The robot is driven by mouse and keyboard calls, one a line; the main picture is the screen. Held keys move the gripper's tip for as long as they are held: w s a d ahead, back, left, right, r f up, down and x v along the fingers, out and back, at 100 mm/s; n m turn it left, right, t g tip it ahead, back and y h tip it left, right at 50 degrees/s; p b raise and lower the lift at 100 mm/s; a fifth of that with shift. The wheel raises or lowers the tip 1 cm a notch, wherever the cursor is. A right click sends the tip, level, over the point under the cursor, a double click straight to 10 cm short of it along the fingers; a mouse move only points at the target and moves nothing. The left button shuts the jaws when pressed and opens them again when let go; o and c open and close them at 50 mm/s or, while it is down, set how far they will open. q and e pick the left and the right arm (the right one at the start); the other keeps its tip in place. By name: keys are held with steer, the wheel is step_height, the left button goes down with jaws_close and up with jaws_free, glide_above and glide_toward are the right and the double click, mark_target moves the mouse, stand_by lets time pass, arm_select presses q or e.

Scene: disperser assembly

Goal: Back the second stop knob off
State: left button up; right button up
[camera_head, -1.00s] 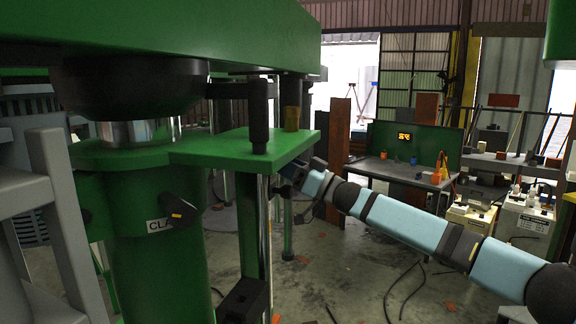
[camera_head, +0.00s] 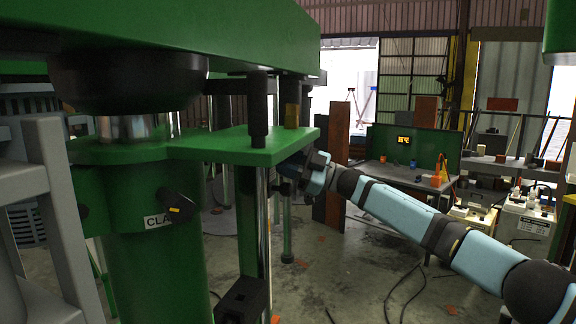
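A black knob (camera_head: 177,206) with a yellow mark sits on the front of the green column (camera_head: 155,265), beside a label of which "CLA" is readable. A black upright post (camera_head: 258,125) and a brass-coloured piece (camera_head: 292,116) stand at the green plate (camera_head: 240,146). I cannot tell which part is the second stop knob. My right arm reaches in from the right, and its gripper end (camera_head: 293,170) is at the plate's right underside. The plate and wrist hide its fingers, so their opening and any contact cannot be told. My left gripper is not in view.
A green beam (camera_head: 170,35) spans overhead at the left. A grey frame (camera_head: 65,215) stands at the near left, and a black block (camera_head: 241,300) is low in front. A workbench (camera_head: 400,177) with a display stands behind my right arm. Cables lie on the floor.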

steer(key=shift+r, duration=0.2)
stand_by(0.3)
steer(key=o, duration=0.9)
steer(key=shift+f, duration=0.1)
steer(key=shift+d+f, duration=0.25)
steer(key=shift+d, duration=0.2)
steer(key=b+v, duration=0.3)
steer(key=v, duration=0.9)
steer(key=shift+s+d, duration=0.1)
steer(key=shift+d, duration=0.3)
